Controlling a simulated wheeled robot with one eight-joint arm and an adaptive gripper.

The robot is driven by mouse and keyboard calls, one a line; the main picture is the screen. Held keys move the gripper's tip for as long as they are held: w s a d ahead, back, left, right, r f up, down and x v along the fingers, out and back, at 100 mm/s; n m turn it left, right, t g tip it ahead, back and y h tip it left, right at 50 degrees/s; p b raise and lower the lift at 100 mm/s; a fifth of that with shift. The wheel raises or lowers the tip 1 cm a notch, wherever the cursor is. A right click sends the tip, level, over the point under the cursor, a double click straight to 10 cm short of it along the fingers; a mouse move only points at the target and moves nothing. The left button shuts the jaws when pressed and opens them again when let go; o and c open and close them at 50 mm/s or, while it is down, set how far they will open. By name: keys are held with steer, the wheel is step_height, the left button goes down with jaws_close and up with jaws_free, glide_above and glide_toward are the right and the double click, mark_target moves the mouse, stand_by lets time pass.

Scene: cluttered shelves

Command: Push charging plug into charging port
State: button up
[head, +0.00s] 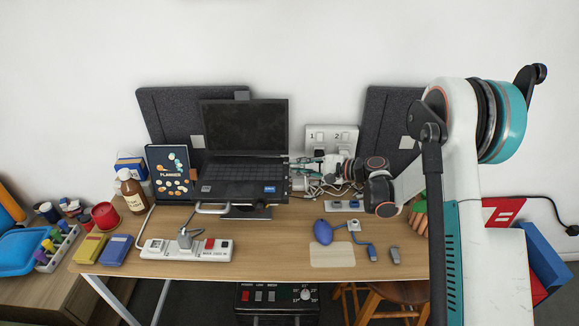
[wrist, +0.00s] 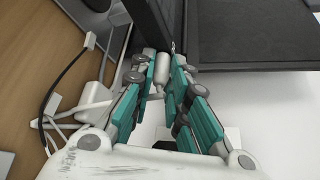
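My gripper (head: 306,168) is at the right side of the open black laptop (head: 243,128), seen in the head view. In the wrist view its teal fingers (wrist: 164,72) are closed around a white cylindrical charging plug (wrist: 161,63). The plug points toward the edge of the laptop (wrist: 245,62). The charging port is hidden, and I cannot tell whether the plug's tip touches the laptop. The plug is too small to make out in the head view.
A white wall plate (head: 331,137) with sockets 1 and 2 stands behind my gripper, with loose cables below. A tablet (head: 170,172) leans left of the laptop. A black cable (wrist: 62,78) runs at left.

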steer(key=shift+o, duration=1.4)
steer(key=v, duration=1.2)
steer(key=s+r+n+h, duration=0.5)
steer(key=s+r+h, duration=0.2)
steer(key=s+r, duration=0.55)
steer(key=s+d+n+h, duration=0.3)
steer(key=s, duration=0.8)
steer(key=s+d+n+h, duration=0.3)
steer(key=s, duration=0.7)
steer(key=shift+s+t, duration=0.3)
steer(key=shift+s, duration=0.1)
